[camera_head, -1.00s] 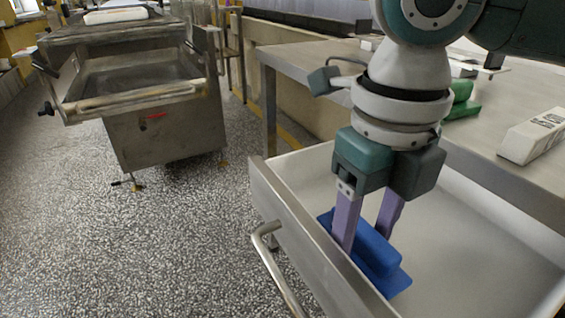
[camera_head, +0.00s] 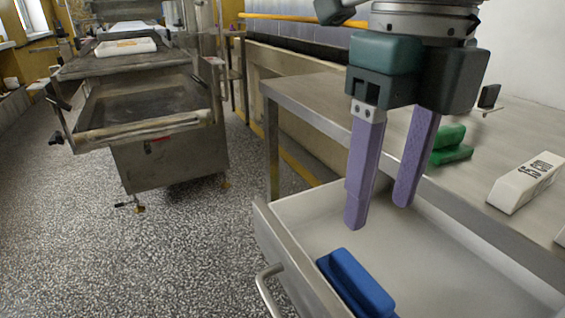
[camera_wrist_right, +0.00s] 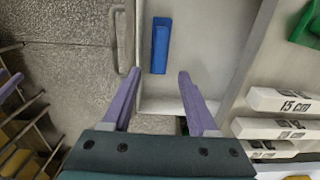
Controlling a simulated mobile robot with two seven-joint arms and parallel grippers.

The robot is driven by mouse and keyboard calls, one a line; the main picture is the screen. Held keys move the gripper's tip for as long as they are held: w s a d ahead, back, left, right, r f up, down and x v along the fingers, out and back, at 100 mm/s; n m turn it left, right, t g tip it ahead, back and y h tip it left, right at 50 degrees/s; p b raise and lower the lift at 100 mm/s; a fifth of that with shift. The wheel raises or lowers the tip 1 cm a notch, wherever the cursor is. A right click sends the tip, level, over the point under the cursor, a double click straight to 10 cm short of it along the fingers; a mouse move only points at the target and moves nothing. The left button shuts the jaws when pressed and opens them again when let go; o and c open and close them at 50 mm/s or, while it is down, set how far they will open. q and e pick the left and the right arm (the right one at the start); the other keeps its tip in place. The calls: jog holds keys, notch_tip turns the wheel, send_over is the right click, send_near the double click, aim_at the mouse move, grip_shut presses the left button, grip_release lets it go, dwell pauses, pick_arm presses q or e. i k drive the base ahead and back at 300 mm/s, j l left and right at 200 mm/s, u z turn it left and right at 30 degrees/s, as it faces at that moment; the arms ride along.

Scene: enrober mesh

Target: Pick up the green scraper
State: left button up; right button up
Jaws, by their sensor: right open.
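The green scraper (camera_head: 452,146) lies on the steel table to the right of my right gripper, partly hidden behind its finger. In the right wrist view, a green piece (camera_wrist_right: 306,26) shows at the top right corner, cut by the frame. My right gripper (camera_head: 381,215) is open and empty above the drawer, its two purple fingers pointing down. A blue scraper (camera_head: 356,284) lies in the drawer below the gripper, apart from the fingers. It also shows in the right wrist view (camera_wrist_right: 161,46), ahead of the fingertips.
The open steel drawer (camera_head: 284,246) stands out from under the table (camera_head: 310,99). A white block with black print (camera_head: 525,183) lies on the table at the right. Several white blocks, one marked 15 cm (camera_wrist_right: 284,102), show in the wrist view. A steel machine (camera_head: 172,164) stands at the left.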

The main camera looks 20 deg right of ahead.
aim_at(447, 147)
jog(key=z, duration=1.5)
